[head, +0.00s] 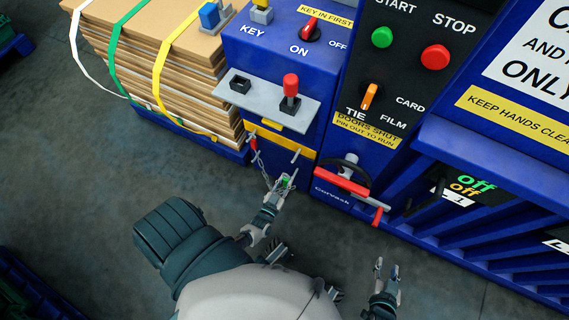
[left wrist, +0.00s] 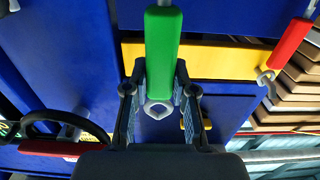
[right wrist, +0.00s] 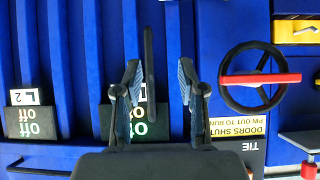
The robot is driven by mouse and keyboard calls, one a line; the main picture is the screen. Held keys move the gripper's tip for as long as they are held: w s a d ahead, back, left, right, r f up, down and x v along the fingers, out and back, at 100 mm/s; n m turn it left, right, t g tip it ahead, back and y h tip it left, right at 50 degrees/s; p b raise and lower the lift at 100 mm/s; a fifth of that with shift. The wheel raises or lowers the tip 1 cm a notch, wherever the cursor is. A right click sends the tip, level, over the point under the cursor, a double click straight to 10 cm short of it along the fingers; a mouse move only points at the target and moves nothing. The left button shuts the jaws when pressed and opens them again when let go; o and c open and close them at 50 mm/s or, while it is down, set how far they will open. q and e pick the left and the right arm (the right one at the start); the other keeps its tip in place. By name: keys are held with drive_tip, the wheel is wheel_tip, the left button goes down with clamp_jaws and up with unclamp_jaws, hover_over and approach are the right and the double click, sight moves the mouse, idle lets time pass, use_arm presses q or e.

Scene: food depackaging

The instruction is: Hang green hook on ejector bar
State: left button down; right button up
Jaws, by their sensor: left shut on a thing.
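The green hook (left wrist: 162,55) is between the fingers of my left gripper (left wrist: 160,72), which is shut on it. A metal ring shows at its lower end in the left wrist view, and a metal shank leaves the top of the picture. In the head view, my left gripper (head: 283,182) is in front of the blue machine, below a yellow bar (head: 279,140) that may be the ejector bar. The yellow bar also shows behind the hook in the left wrist view (left wrist: 218,60); contact cannot be told. My right gripper (head: 387,272) is open and empty, lower right.
A red-handled piece (left wrist: 291,42) with a metal ring is near the yellow bar's end. A handwheel with a red bar (head: 341,180) juts out to the right. Strapped cardboard (head: 150,60) stands left. Floor is clear between my grippers.

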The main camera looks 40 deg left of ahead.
sight(286, 178)
use_arm(q)
drive_tip(key=shift+r+p, duration=0.7)
drive_tip(key=shift+r, duration=0.2)
drive_tip(key=shift+r+p, duration=0.7)
use_arm(e)
drive_tip(key=s+d+f+g+h, duration=0.1)
drive_tip(key=s+d+f+g, duration=0.2)
drive_tip(key=s+g, duration=0.3)
drive_tip(key=s, duration=0.3)
drive_tip(key=shift+s+d+f+h, duration=0.15)
drive_tip(key=shift+s+d+h, duration=0.05)
drive_tip(key=shift+s+h, duration=0.1)
use_arm(q)
drive_tip(key=shift+w, duration=0.15)
drive_tip(key=shift+b+x, duration=0.45)
drive_tip(key=shift+x, duration=1.6)
use_arm(e)
drive_tip(key=shift+f, duration=0.5)
use_arm(q)
drive_tip(key=shift+w, duration=0.1)
use_arm(e)
drive_tip(key=shift+s+f, duration=0.1)
